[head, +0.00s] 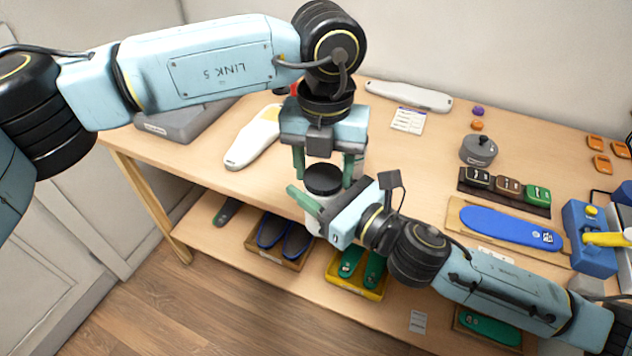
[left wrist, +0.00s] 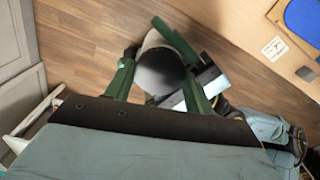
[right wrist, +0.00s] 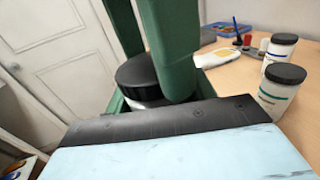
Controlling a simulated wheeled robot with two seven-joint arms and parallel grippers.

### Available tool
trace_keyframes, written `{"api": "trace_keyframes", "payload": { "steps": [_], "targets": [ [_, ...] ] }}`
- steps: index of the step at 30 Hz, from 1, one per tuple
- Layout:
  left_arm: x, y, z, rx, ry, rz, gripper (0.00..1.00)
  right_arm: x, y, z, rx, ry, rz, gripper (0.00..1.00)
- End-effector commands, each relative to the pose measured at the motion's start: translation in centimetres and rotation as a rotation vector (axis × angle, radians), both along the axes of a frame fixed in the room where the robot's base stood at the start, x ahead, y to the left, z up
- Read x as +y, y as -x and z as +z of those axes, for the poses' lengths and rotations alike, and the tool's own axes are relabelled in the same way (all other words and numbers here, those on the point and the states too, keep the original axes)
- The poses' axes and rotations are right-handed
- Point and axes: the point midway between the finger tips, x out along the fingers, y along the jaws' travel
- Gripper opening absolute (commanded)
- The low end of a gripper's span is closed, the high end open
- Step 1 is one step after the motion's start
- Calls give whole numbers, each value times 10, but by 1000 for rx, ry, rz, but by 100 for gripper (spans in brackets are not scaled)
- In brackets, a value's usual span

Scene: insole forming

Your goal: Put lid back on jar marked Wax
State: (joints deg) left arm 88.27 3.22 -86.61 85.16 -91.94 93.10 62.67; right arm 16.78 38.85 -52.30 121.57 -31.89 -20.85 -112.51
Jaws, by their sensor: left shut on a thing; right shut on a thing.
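A black round lid (head: 324,178) is between the fingers of my left gripper (head: 323,168), which reaches down from above. A white jar (head: 311,222) is directly under the lid, held from the right by my right gripper (head: 328,196), off the table's front edge. The lid (left wrist: 160,72) looks centred over the jar in the left wrist view. In the right wrist view the lid (right wrist: 137,72) sits at the white jar's mouth (right wrist: 150,103); I cannot tell whether it is fully seated. The jar's label is hidden, so its marking cannot be read.
Two other white jars with black lids (right wrist: 281,46) (right wrist: 283,88) stand on the table in the right wrist view. A white insole (head: 254,137), a grey pot (head: 478,150) and a blue insole (head: 508,228) lie around the table. A lower shelf holds insole trays (head: 352,290).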

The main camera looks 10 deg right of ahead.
Motion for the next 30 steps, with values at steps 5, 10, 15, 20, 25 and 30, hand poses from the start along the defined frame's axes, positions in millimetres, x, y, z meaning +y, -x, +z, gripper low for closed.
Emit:
{"api": "trace_keyframes", "payload": {
  "steps": [5, 10, 15, 20, 25, 30],
  "targets": [
    [1, -1, 0, 0, -4, 4, 26, -1, -1, 0, -1, 1, -3, 0],
    [1, -1, 0, 0, -3, 5, 72, -1, -1, 0, -1, 1, -3, 0],
    [-1, 0, 0, 1, 2, 3, 76, 0, 0, 1, -2, -1, 1, 0],
    [-2, 1, 0, 2, 6, 1, 76, 1, 1, 1, -2, -2, 3, 0],
    [-3, 2, 1, 3, 9, 0, 76, 2, 1, 2, -3, -4, 6, 0],
    [-4, 3, 1, 3, 9, -2, 76, 3, 1, 2, -4, -5, 7, 0]
  ]
}}
